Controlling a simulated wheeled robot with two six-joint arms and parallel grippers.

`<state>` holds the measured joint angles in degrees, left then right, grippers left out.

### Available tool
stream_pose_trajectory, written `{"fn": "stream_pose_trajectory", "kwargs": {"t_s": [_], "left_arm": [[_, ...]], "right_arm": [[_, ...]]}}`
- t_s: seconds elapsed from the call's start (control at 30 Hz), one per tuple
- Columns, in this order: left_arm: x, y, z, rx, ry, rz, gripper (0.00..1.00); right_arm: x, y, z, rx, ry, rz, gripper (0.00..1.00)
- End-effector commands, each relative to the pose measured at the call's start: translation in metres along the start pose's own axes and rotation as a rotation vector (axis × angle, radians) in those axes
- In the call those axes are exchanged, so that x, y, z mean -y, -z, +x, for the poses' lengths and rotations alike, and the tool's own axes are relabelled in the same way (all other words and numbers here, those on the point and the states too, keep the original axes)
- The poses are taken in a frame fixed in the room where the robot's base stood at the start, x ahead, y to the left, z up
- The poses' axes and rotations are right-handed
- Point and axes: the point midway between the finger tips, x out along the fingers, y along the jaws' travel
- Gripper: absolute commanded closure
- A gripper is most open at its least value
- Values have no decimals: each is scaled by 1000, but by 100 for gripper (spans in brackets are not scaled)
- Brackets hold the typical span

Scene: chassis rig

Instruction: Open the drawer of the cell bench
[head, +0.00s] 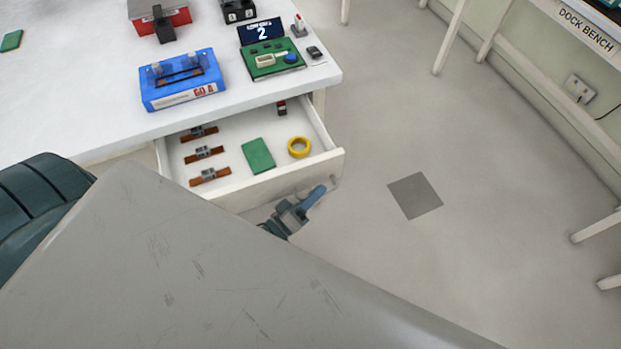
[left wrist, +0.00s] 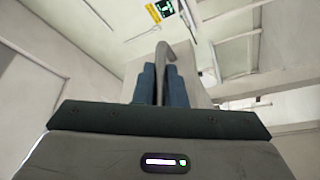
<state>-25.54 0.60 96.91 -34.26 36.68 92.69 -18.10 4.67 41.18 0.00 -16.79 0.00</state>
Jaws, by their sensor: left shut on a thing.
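The drawer (head: 246,190) of the white cell bench (head: 90,85) stands pulled well out, its inside in plain view from above. Inside lie several brown strips with grey blocks, a green card (head: 258,155), a yellow ring (head: 299,147) and a small dark red item at the back. My left gripper (head: 314,196) is at the drawer's front, near its right end. In the left wrist view its two blue-grey fingers (left wrist: 166,85) are closed about a grey handle (left wrist: 184,58) on the drawer front. My right gripper is not in view.
On the bench top stand a blue box (head: 182,80), a green board (head: 271,58) with a display showing 2, and a red box (head: 160,18). The dock bench (head: 587,27) is at the upper right. The floor between, with a dark square (head: 415,195), is clear.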

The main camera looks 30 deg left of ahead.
Motion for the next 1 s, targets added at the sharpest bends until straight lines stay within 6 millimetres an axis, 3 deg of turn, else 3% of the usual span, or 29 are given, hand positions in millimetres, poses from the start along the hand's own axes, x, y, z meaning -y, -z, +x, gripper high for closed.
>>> {"fn": "stream_pose_trajectory", "kwargs": {"t_s": [0.13, 0.67, 0.7, 1.0], "left_arm": [[-5, -6, -3, 1, 2, -1, 100], [-6, -10, -5, 1, 1, 0, 100], [-6, -10, -5, 1, 1, 0, 81], [-6, -10, -5, 1, 1, 0, 80]], "right_arm": [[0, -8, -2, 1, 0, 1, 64], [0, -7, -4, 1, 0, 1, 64], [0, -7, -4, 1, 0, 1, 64], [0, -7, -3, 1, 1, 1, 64]]}}
